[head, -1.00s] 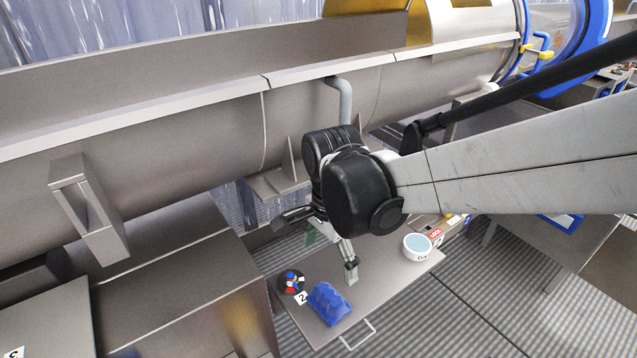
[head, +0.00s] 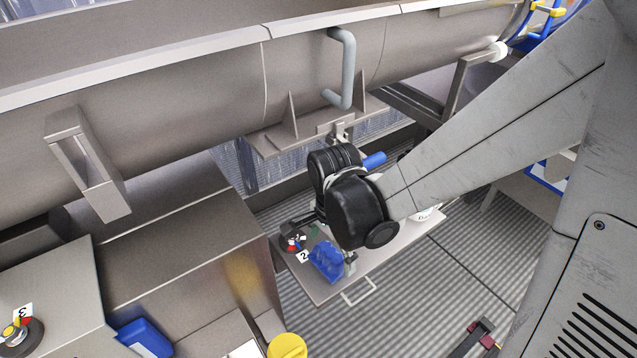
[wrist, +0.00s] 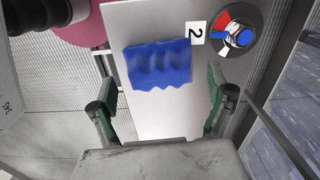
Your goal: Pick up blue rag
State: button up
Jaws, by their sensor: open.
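The blue rag (head: 325,260) lies folded in a wavy shape on a small metal shelf (head: 385,262). In the wrist view the rag (wrist: 158,64) lies flat on the light shelf surface (wrist: 150,18), ahead of the fingertips and slightly left of centre. My gripper (wrist: 166,88) is open, its two green-padded fingers spread wide with nothing between them at the tips. In the head view my gripper is mostly hidden behind my black wrist joint; one fingertip shows just right of the rag.
A round dark holder (wrist: 234,36) with red, white and blue parts sits beside the rag, with a label "2" (wrist: 195,33) between them. A white round container (head: 425,214) is partly hidden behind my arm. The shelf has a front handle (head: 359,292). A steel drum (head: 190,110) runs behind.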

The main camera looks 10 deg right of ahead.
jog(key=shift+f, duration=1.1)
jog(key=c, duration=1.3)
